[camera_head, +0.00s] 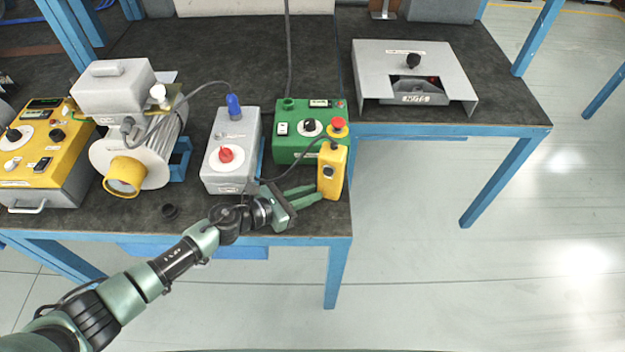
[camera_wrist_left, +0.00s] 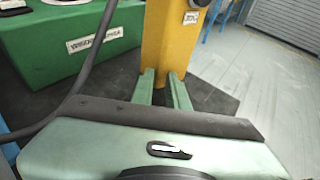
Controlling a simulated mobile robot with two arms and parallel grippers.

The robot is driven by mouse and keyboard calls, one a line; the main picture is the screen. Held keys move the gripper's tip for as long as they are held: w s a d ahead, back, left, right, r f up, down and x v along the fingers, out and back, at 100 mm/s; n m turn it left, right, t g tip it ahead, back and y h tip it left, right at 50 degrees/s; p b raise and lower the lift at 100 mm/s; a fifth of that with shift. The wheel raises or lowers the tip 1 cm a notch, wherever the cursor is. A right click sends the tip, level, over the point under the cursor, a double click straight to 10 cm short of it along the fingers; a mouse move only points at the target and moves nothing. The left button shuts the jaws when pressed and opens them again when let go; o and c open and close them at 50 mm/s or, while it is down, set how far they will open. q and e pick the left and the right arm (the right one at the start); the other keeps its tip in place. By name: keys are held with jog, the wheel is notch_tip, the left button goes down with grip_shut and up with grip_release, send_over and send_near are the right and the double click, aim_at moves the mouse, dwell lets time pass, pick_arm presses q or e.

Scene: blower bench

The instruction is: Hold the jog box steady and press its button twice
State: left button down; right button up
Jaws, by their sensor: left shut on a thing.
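The yellow jog box (camera_head: 333,172) stands upright near the right front corner of the dark bench top. A dark round button (camera_head: 328,171) shows on its face. In the left wrist view the lower part of the jog box (camera_wrist_left: 166,40) rises in front of the fingers, with a small "JOG" label near the top. My left gripper (camera_head: 317,191) reaches in from the left and is shut on the low part of the jog box. Its green fingers also show in the left wrist view (camera_wrist_left: 162,82). The exact finger contact is hard to see. My right gripper is not in view.
A green control box (camera_head: 300,147) with a red knob stands just behind the jog box. A cable runs near it. A grey box (camera_head: 231,150) with a red knob stands to the left.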

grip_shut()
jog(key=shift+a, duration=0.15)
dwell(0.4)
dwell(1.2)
